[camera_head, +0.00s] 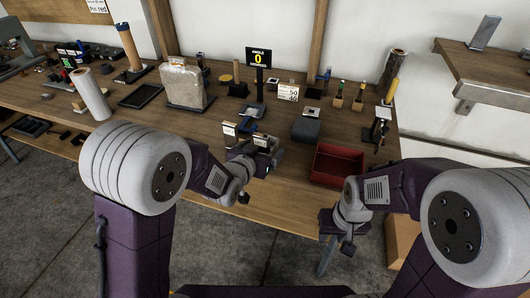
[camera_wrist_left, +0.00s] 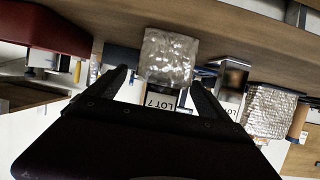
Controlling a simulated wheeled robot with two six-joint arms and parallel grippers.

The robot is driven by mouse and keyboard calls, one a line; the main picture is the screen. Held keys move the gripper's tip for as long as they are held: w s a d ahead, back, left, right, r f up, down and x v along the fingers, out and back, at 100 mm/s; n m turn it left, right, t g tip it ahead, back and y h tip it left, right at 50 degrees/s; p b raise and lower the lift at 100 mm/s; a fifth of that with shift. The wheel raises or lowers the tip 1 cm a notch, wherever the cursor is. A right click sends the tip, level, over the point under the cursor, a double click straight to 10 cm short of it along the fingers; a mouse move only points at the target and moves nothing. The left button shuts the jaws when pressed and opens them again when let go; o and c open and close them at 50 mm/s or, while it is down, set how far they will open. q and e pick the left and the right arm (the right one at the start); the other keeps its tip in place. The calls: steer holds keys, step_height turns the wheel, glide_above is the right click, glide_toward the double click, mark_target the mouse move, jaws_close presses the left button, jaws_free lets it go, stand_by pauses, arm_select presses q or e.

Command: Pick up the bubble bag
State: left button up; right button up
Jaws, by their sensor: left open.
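In the left wrist view, a small clear bubble bag (camera_wrist_left: 168,57) sits just beyond my left gripper (camera_wrist_left: 160,80), in line with the gap between its two dark fingers. The fingers are apart and no hold on the bag shows. A "LOT 7" card (camera_wrist_left: 160,100) shows by the bag. In the head view my left gripper (camera_head: 254,150) is low over the front of the wooden table (camera_head: 205,120); its wrist hides much there, and I cannot make out the bag clearly. My right gripper (camera_head: 343,222) is at the table's front right edge; its jaws are unclear.
A red tray (camera_head: 338,164) lies right of my left gripper. A larger bubble-wrapped block (camera_head: 183,84) stands at the back left, near a black tray (camera_head: 141,96). An angle display (camera_head: 259,57) and a grey box (camera_head: 306,128) stand behind. Bare table lies left of the gripper.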

mark_target(265, 136)
arm_select(q)
steer(key=x, duration=0.3)
steer(key=shift+w+f, duration=0.15)
steer(key=shift+w, duration=0.1)
steer(key=shift+s, duration=0.1)
steer(key=shift+a, duration=0.1)
steer(key=c, duration=1.4)
steer(key=shift+r+p, duration=0.6)
steer(key=shift+r, duration=1.5)
steer(key=shift+s+d+r, duration=0.1)
steer(key=shift+d+r, duration=0.15)
steer(key=s+d+r+p, duration=0.3)
steer(key=s+d+r, duration=0.3)
steer(key=s+d, duration=0.1)
steer(key=shift+s+d+r+p, duration=0.35)
steer(key=shift+s+d+p, duration=0.05)
steer(key=shift+d, duration=0.15)
